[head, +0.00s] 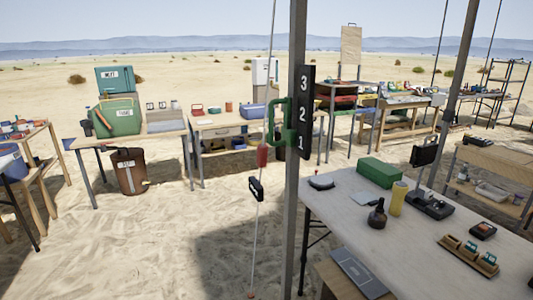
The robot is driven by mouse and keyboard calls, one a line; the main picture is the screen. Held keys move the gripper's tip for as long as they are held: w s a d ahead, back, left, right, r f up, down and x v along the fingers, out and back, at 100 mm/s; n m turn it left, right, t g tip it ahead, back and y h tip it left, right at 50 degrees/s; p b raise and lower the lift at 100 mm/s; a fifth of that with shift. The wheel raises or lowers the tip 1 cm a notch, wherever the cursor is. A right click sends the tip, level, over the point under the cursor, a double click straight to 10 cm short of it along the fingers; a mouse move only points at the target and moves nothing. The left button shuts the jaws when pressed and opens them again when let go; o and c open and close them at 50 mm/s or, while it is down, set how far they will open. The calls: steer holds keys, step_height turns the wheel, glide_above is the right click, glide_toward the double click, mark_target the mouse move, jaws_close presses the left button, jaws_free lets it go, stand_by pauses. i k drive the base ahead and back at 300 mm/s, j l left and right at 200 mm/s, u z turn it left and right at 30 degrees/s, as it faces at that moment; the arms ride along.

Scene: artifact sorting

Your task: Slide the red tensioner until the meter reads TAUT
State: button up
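The red tensioner (262,156) is a small red block on a thin, slanting guy line (268,70), just left of a grey pole. A small dark meter (256,189) hangs on the same line below it, tilted; its reading is too small to make out. A green bracket (279,122) is on the pole beside the tensioner. A black plate (306,112) on the pole's right side carries the numbers 3, 2 and 1 from top to bottom. My gripper is not in view.
The grey pole (294,220) stands upright close in front. A white-topped table (340,215) with a green box (381,172) and bottles fills the right. Open sand (150,250) lies to the left.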

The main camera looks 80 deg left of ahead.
mark_target(262, 151)
steer(key=u, duration=2.55)
steer(key=k+j+z, duration=0.1)
steer(key=k+j, duration=0.35)
steer(key=i+u, duration=0.3)
steer(key=i, duration=0.9)
